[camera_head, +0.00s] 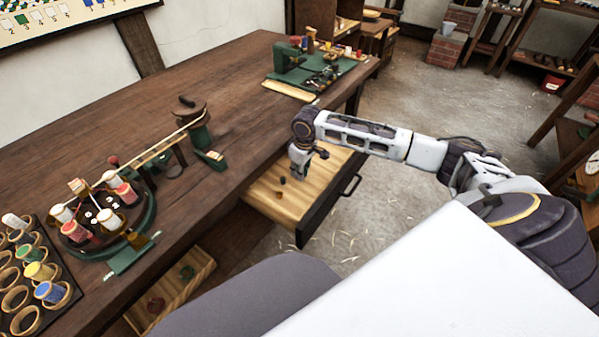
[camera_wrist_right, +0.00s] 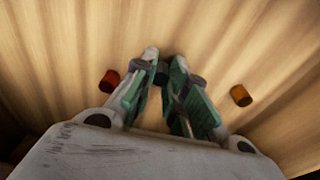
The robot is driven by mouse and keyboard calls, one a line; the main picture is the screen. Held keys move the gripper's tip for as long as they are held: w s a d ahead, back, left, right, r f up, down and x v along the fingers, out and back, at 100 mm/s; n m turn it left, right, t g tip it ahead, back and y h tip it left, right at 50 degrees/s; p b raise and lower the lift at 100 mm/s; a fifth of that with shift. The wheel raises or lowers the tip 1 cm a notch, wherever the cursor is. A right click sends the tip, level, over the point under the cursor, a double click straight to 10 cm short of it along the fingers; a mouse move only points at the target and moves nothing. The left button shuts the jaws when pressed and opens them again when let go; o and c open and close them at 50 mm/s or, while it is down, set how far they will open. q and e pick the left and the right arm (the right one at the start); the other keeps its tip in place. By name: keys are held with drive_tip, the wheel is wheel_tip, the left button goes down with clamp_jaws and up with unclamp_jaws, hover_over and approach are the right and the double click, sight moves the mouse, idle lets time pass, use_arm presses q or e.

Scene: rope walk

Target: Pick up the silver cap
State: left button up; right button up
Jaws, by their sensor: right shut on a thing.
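My right gripper (camera_head: 299,174) points down into the open drawer (camera_head: 272,205). In the right wrist view its fingertips (camera_wrist_right: 163,75) are closed together on a small dark grey piece, the silver cap (camera_wrist_right: 162,70), mostly hidden between the fingers. Its colour looks dark in the shade. A red-brown cap (camera_wrist_right: 109,80) lies on the drawer floor to the left of the fingers, and an orange-brown cap (camera_wrist_right: 240,95) lies to the right. Both are apart from the fingers. I cannot tell whether the held cap is clear of the drawer floor. My left gripper is not in view.
The drawer's dark front with its handle (camera_head: 351,185) stands out from the wooden workbench (camera_head: 215,75). A second open drawer (camera_head: 181,284) is lower left. A round spool stand (camera_head: 141,228) and a cup rack (camera_head: 62,307) are on the bench. The drawer floor around the gripper is mostly bare.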

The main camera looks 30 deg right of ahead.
drive_tip(key=shift+r, duration=0.15)
